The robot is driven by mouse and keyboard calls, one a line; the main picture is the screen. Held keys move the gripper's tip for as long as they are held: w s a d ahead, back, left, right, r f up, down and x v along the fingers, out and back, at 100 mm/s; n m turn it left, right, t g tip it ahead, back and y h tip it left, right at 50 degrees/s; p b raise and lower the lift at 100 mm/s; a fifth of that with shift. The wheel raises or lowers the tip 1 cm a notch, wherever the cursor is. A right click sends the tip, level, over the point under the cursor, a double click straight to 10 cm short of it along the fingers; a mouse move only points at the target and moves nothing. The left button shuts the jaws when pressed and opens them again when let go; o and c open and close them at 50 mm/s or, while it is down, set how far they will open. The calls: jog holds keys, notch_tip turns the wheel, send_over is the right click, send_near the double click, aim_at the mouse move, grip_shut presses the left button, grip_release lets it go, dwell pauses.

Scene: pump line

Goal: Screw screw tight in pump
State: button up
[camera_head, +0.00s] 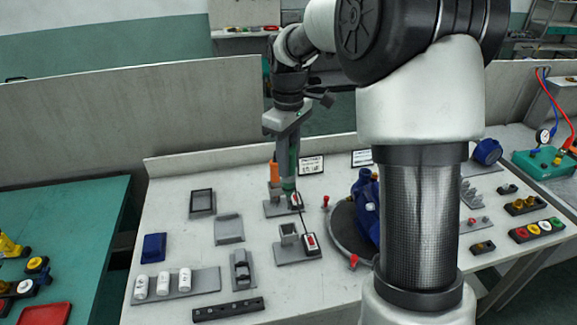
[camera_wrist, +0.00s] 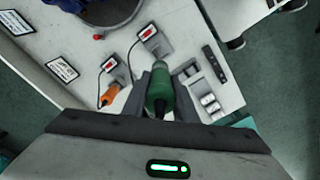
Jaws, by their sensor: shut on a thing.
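My gripper (camera_head: 288,150) is shut on a green power tool (camera_head: 289,168), which it holds upright. The tool also shows between the fingers in the wrist view (camera_wrist: 160,90). In the head view its lower end appears above the table, and a dark cable runs down to a switch box (camera_head: 311,242). The blue pump (camera_head: 366,200) is to the right on a round dark turntable (camera_head: 342,232), partly hidden by my arm. The gripper is apart from it. I cannot make out the screw or the tool's tip.
An orange tool (camera_head: 274,172) stands in a holder just left of my gripper. A grey holder (camera_head: 288,235) in front looks empty. Red knobs (camera_head: 325,201) ring the turntable. White bottles (camera_head: 163,283), a blue block (camera_head: 154,247) and grey fixtures (camera_head: 229,230) occupy the left side.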

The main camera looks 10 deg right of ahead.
jog(key=shift+r+p, duration=1.45)
jog(key=shift+r, duration=0.55)
jog(key=shift+f, duration=0.1)
